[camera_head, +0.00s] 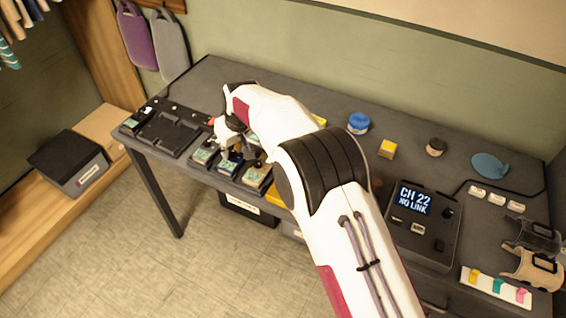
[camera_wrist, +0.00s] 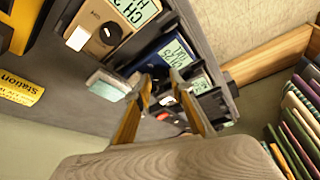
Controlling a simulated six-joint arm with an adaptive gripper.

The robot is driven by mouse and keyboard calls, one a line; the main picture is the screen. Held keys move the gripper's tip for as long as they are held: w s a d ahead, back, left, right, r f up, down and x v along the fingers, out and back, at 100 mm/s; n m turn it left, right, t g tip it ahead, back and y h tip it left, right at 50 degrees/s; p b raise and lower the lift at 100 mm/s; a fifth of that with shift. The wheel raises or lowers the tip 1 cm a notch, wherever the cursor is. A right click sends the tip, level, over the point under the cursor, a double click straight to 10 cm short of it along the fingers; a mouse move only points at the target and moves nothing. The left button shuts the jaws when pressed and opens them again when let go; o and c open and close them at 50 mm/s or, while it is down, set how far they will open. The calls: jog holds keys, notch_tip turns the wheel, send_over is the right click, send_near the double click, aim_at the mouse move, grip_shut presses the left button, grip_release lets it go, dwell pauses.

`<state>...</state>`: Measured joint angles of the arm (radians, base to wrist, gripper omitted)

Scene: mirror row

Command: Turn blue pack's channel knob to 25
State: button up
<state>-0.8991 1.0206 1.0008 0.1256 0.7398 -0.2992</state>
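The blue pack (camera_head: 231,162) lies in a row of packs near the table's front left edge. In the wrist view the blue pack (camera_wrist: 160,52) shows a pale screen, upside down and partly cut by glare; its channel number is not clearly readable. My gripper (camera_head: 234,150) is over the row, pointing down. In the wrist view my gripper (camera_wrist: 166,88) has its two fingers apart, one on each side of the blue pack's near end. A small whitish part shows between them; I cannot tell whether the fingers touch the knob, which is mostly hidden.
A beige pack (camera_wrist: 108,32) with a black knob sits beside the blue one, and another pack (camera_head: 205,153) on its other side. A dark tray (camera_head: 168,131) is farther left. A console (camera_head: 424,228) at right reads "CH 22 NO LINK". My arm covers the table's middle.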

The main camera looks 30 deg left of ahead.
jog(key=shift+s+a+m+t+h, duration=0.1)
jog(key=shift+m+t+h, duration=0.35)
jog(key=shift+m, duration=1.05)
jog(key=shift+s+a+m+t+h, duration=0.1)
jog(key=shift+m+t+h, duration=0.3)
jog(key=shift+m, duration=1.1)
jog(key=shift+n+g+h, duration=0.25)
jog(key=shift+n+h, duration=0.1)
jog(key=shift+n, duration=0.15)
jog(key=s+d+r, duration=0.3)
jog(key=s+r, duration=0.1)
jog(key=shift+s+d+r, duration=0.1)
jog(key=shift+d+r, duration=0.05)
jog(key=shift+d, duration=0.2)
jog(key=d, duration=0.1)
jog(key=s+d, duration=0.2)
jog(key=shift+d+f+n+g+h, duration=0.15)
jog(key=shift+f+n+g+h, duration=0.15)
jog(key=shift+f, duration=0.1)
jog(key=d+r, duration=0.4)
jog(key=d, duration=0.6)
jog(key=s+d+r, duration=0.1)
jog(key=d+r, duration=0.3)
jog(key=d, duration=0.5)
jog(key=shift+d+r+g+h, duration=0.35)
jog(key=shift+r+g+h, duration=0.05)
jog(key=shift+s, duration=0.1)
jog(key=shift+o, duration=0.3)
